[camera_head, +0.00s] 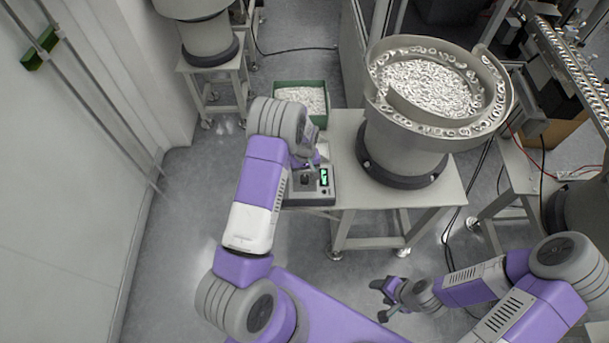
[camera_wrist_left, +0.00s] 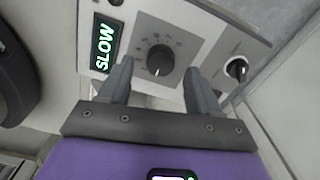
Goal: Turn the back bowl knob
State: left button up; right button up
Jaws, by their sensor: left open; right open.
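A dark round knob (camera_wrist_left: 160,60) with a white pointer line sits on a light dial plate of a grey control box (camera_head: 313,200). The plate carries markings around the knob. Left of the knob in the left wrist view, a display (camera_wrist_left: 105,42) reads "SLOW" in green. My left gripper (camera_head: 312,163) is over the box, fingers pointing at the panel. In the left wrist view, its open fingers (camera_wrist_left: 157,75) stand either side of the knob's near edge, with visible gaps. My right gripper (camera_head: 381,300) is open and empty, low at the front, away from the box.
A second black switch (camera_wrist_left: 236,68) is on the panel, right of my left fingers. The large bowl feeder (camera_head: 415,148), full of parts, stands on the table (camera_head: 442,192) right of the box. A green crate (camera_head: 322,121) of white parts is behind it. Another feeder (camera_head: 208,38) stands further back.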

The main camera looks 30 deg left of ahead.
pick_arm(q)
jog(key=shift+f, duration=0.95)
jog(key=c, duration=1)
jog(key=shift+c, duration=0.2)
